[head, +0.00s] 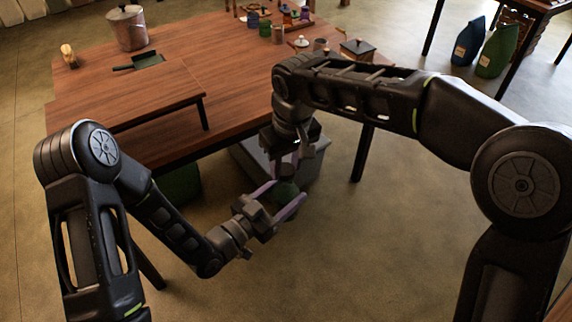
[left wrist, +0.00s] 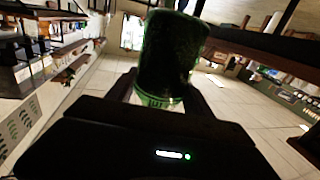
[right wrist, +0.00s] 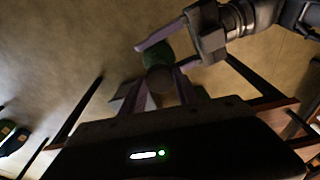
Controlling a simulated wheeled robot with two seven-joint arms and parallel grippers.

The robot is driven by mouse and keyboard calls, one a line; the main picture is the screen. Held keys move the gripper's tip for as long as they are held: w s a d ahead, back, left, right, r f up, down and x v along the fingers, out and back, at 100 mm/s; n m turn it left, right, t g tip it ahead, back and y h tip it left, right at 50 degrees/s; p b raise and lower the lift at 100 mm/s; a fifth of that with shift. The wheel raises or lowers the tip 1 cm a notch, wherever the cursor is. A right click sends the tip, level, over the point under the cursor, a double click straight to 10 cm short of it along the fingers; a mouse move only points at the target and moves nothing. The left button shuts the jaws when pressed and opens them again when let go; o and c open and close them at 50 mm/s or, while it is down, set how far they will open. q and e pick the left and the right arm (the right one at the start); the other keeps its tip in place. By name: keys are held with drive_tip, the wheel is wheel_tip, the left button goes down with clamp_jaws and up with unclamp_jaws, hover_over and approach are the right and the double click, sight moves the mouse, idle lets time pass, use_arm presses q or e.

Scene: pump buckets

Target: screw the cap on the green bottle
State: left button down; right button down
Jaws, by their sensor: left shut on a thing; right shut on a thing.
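The green bottle (head: 286,190) is held in the air in front of the table. My left gripper (head: 284,204) is shut on it from the side. The bottle fills the upper middle of the left wrist view (left wrist: 172,55). My right gripper (head: 288,176) points down from above the bottle, shut on a dull round cap (right wrist: 160,80) between its purple fingers. In the right wrist view the cap covers part of the bottle (right wrist: 155,52) behind it. Cap and bottle look in line and close; I cannot tell whether they touch.
A grey bin (head: 250,158) stands on the floor behind my grippers, under the edge of the wooden table (head: 95,100).

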sight(285, 197)
drive_tip(key=shift+f, duration=0.1)
drive_tip(key=shift+f, duration=0.8)
drive_tip(key=shift+f, duration=0.6)
idle(0.4)
